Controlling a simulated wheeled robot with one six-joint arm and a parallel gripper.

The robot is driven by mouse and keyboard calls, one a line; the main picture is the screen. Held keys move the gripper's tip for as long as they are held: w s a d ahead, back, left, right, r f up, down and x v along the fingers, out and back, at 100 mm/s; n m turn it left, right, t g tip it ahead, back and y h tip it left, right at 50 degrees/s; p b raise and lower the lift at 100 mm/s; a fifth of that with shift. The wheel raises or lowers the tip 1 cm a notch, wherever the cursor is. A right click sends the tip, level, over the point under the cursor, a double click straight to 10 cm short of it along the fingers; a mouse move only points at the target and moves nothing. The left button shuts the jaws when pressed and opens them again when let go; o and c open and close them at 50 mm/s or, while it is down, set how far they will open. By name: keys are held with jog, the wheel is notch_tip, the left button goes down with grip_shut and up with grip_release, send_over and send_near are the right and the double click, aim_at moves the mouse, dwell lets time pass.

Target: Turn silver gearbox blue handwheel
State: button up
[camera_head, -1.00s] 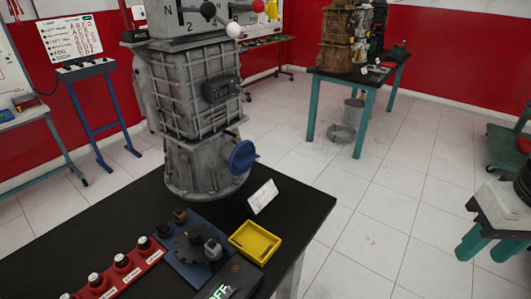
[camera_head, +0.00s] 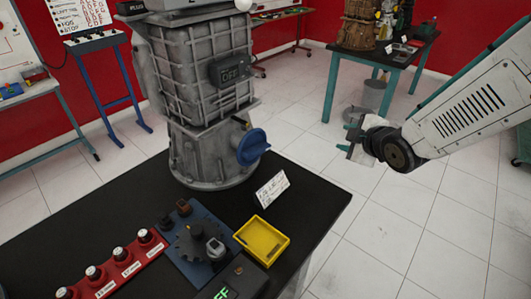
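The silver gearbox (camera_head: 185,85) stands upright on the black table toward its far side. Its blue handwheel (camera_head: 253,147) sticks out on the lower right side of the housing. My gripper (camera_head: 352,138) is in the air to the right of the handwheel, clear of the table edge, and points left toward it. Its greenish fingers look spread apart with nothing between them. A clear gap lies between the fingers and the handwheel.
On the black table (camera_head: 95,225) are a white label card (camera_head: 272,189), a yellow tray (camera_head: 262,240), a blue plate with a gear (camera_head: 195,243) and a red strip with several knobs (camera_head: 110,266). A teal-legged table (camera_head: 345,62) stands behind.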

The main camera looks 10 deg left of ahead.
jog(key=a+f+n+y, duration=0.4)
jog(key=a+n+y, duration=0.1)
jog(key=a, duration=0.3)
jog(key=n+g+y, duration=0.1)
jog(key=n+y, duration=0.4)
send_near(262, 152)
jog(key=a, duration=0.1)
jog(key=shift+y, duration=0.3)
jog(key=x, duration=0.8)
jog(key=shift+w, duration=0.3)
grip_shut()
